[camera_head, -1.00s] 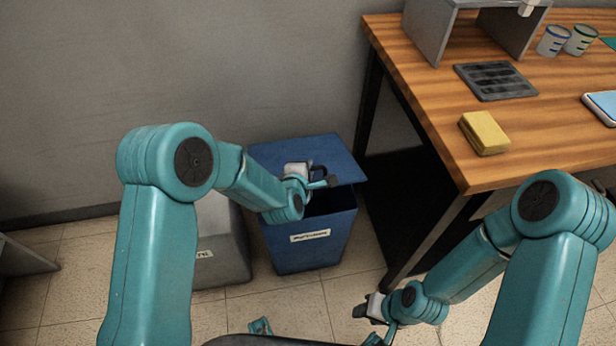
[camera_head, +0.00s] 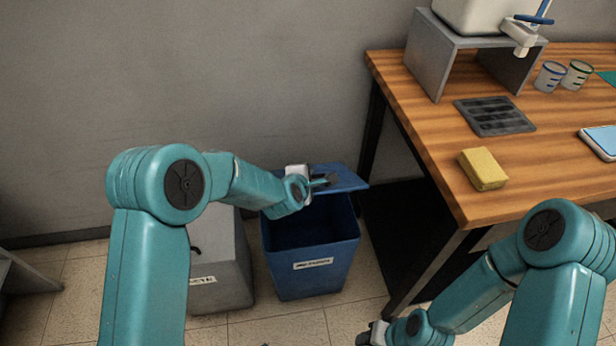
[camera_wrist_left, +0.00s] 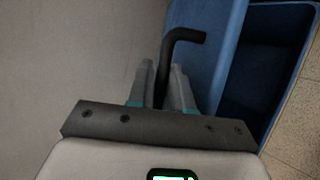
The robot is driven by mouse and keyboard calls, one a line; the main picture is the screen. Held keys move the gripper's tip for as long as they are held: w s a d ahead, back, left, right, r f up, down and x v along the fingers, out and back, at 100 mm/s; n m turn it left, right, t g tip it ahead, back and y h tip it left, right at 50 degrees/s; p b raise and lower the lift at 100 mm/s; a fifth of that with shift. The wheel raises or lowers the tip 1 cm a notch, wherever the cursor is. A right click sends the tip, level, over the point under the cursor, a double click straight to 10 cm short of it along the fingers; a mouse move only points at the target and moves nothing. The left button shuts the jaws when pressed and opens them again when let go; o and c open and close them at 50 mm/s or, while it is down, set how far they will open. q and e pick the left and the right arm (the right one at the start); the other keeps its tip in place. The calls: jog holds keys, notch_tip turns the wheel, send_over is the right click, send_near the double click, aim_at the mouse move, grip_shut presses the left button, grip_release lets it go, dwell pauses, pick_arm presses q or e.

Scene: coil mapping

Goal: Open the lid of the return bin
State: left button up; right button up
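The blue return bin (camera_head: 312,275) stands on the floor against the wall, with a white label on its front. Its blue lid (camera_head: 348,182) is tilted up at the back, and the dark inside of the bin shows. My left gripper (camera_head: 325,181) is at the lid. In the left wrist view, the fingers of my left gripper (camera_wrist_left: 164,85) are closed around the lid's black bent handle (camera_wrist_left: 184,36), with the blue lid (camera_wrist_left: 207,45) beside them. My right gripper (camera_head: 372,334) is low at the bottom edge, partly cut off, so its fingers are unclear.
A grey bin (camera_head: 222,268) with a label stands just left of the blue bin. A wooden table (camera_head: 450,150) is to the right, with a yellow sponge (camera_head: 483,169), a dark grate (camera_head: 494,116) and cups (camera_head: 550,76). Tiled floor lies in front of the bins.

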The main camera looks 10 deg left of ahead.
pick_arm(q)
jog(key=v, duration=1.6)
jog(key=shift+p, duration=0.3)
jog(key=shift+s, duration=0.1)
